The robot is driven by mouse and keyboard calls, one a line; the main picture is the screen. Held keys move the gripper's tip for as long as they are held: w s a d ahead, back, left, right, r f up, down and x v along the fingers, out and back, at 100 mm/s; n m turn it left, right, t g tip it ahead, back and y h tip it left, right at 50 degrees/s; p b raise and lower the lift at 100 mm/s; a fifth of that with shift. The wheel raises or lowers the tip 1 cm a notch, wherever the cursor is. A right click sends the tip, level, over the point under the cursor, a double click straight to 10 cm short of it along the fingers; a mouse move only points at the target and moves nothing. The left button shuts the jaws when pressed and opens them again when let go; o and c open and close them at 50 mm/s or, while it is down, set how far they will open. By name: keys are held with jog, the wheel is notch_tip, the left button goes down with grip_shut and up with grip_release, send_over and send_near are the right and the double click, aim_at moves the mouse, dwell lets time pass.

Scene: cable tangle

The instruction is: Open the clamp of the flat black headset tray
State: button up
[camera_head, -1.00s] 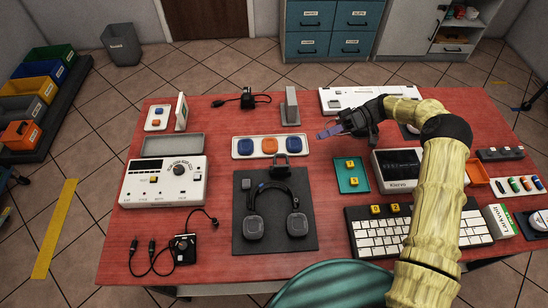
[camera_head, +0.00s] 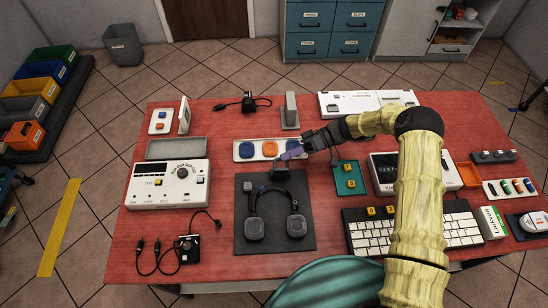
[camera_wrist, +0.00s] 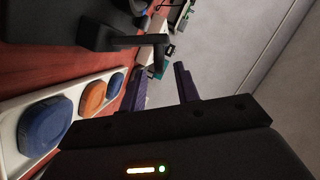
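The flat black headset tray (camera_head: 275,243) lies at the middle front of the red table. A black headset (camera_head: 275,213) rests on it.
The button panel (camera_head: 239,157) with blue and orange buttons lies close behind the tray. A grey upright stand (camera_head: 290,107) is farther back. A teal plate (camera_head: 349,178) lies right of the tray, and a keyboard (camera_head: 410,230) is at front right. A control box (camera_head: 164,184) stands left.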

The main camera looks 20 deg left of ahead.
aim_at(279, 159)
jog(key=p+x, duration=0.1)
jog(key=x, duration=0.4)
jog(key=shift+s+a, duration=0.1)
